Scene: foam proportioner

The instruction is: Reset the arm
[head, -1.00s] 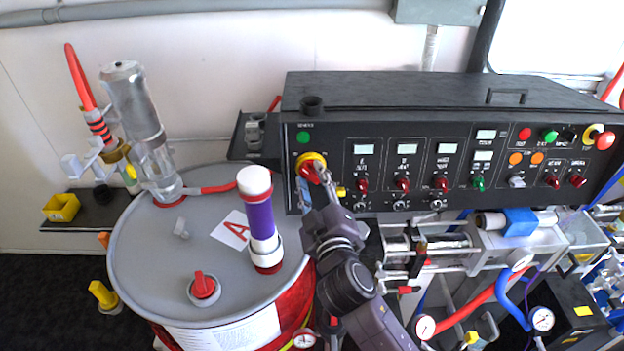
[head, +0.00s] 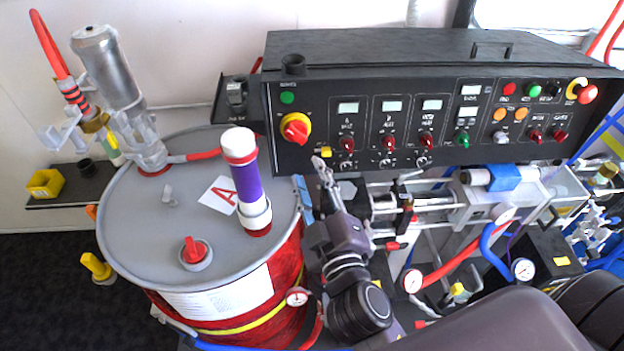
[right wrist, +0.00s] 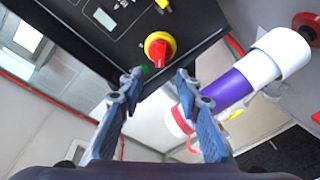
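My right gripper (head: 322,170) is in the head view below the left end of the black control panel. The right wrist view shows its two fingers (right wrist: 158,85) spread apart with nothing between them. The red rotary knob on a yellow base (head: 295,128) is at the panel's left end, above and left of the gripper and clear of it. The knob also shows in the right wrist view (right wrist: 159,50), beyond the fingertips. My left gripper is not in view.
A grey-topped drum (head: 130,240) stands at left, with a purple and white cylinder (head: 248,185) upright on its lid, close to my right arm. Pipes, hoses and gauges (head: 523,269) lie right of the arm. The control panel (head: 450,90) spans the back.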

